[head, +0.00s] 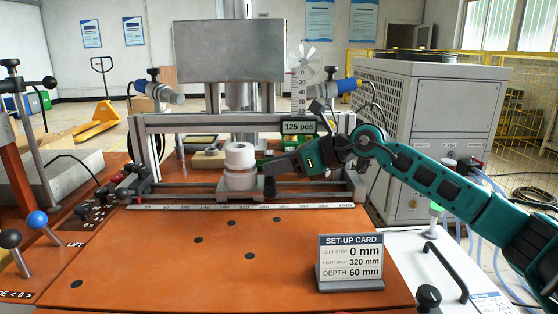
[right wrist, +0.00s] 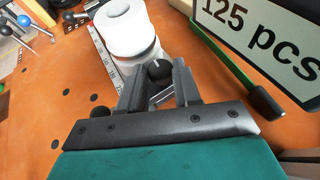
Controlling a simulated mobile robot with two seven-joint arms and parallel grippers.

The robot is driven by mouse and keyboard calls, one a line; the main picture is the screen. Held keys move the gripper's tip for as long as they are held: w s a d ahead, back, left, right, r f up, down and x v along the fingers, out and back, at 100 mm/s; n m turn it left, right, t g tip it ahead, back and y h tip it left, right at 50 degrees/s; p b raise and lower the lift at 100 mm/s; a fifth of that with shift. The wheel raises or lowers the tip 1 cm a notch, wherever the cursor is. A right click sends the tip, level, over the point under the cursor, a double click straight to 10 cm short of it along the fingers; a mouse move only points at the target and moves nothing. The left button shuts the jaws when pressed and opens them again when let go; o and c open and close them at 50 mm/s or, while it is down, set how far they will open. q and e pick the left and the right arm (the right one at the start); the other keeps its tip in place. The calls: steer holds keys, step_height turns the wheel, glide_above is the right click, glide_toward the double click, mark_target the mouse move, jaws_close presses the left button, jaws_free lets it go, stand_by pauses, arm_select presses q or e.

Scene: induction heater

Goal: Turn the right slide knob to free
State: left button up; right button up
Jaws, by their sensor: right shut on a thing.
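My right gripper (head: 268,175) reaches in from the right, low over the rail at the back of the orange table. It sits just right of the white cylindrical stack (head: 240,158). In the right wrist view my right gripper (right wrist: 158,82) has its two fingers on either side of a round black knob (right wrist: 158,69), shut on it. The fingers hide the knob's lower part. A marking for free is not legible in either view. The white stack also shows just beyond the fingers in the right wrist view (right wrist: 125,30). My left gripper is not in view.
A ruler (head: 240,206) runs along the table's back edge. A set-up card (head: 351,262) stands at the front right. A "125 pcs" display (head: 298,127) hangs above my right gripper. Ball-topped levers (head: 37,219) stand at left. The orange tabletop (head: 180,260) is mostly clear.

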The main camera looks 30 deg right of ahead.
steer(key=shift+f+n+g+y, duration=0.15)
steer(key=shift+n+g+y, duration=0.35)
steer(key=shift+y, duration=0.1)
steer(key=o, duration=1)
steer(key=shift+d, duration=0.1)
steer(key=shift+b+v, duration=0.55)
steer(key=shift+v, duration=5.85)
